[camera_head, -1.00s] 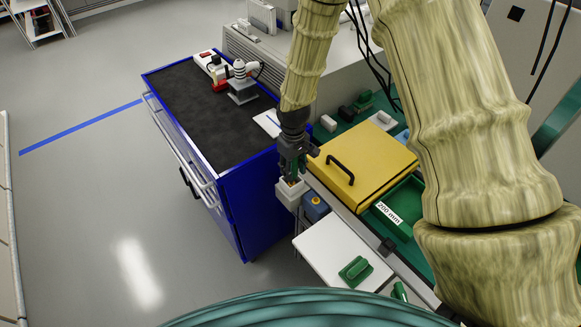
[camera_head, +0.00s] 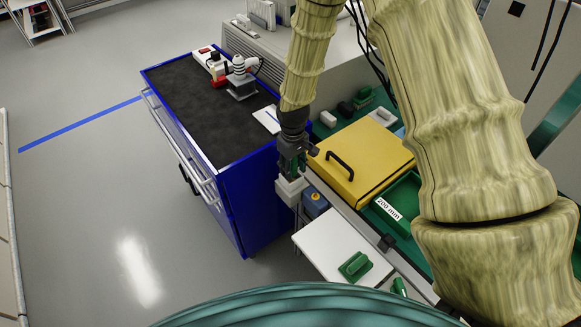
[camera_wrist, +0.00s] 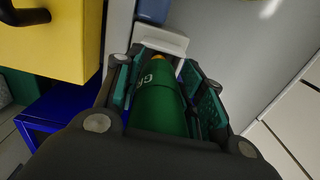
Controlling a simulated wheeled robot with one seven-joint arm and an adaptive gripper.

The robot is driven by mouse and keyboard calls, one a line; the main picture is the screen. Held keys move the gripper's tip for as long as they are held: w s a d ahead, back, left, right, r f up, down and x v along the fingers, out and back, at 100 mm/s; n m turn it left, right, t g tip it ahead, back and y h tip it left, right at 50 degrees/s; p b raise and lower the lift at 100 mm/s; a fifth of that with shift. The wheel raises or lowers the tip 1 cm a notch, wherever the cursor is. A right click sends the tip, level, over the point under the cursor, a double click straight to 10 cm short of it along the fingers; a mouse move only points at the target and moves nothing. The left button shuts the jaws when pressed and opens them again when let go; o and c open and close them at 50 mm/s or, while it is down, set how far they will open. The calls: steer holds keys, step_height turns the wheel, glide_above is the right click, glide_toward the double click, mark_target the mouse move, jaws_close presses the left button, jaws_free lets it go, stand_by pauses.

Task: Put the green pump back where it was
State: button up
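The green pump (camera_wrist: 160,100) is a green cylinder with white lettering and a small yellow-orange tip. In the wrist view it lies lengthwise between the two fingers of my gripper (camera_wrist: 168,85), which appear shut on it. Its tip points at a pale grey-white holder (camera_wrist: 162,40). In the head view my gripper (camera_head: 293,165) is directly above that small white holder (camera_head: 290,192), at the near corner of the blue cabinet. The pump is mostly hidden by the fingers there. I cannot tell whether its tip is inside the holder or just above it.
A small blue box with a yellow top (camera_head: 315,204) stands close right of the holder. A yellow lid with a black handle (camera_head: 365,160) is further right. The blue cabinet (camera_head: 235,190) is to the left. A white panel with a green handle (camera_head: 340,250) lies nearer.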

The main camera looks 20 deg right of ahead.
steer(key=shift+o, duration=1)
steer(key=shift+r, duration=0.4)
steer(key=shift+r+b, duration=1.45)
steer(key=shift+r, duration=4.75)
steer(key=shift+r, duration=0.1)
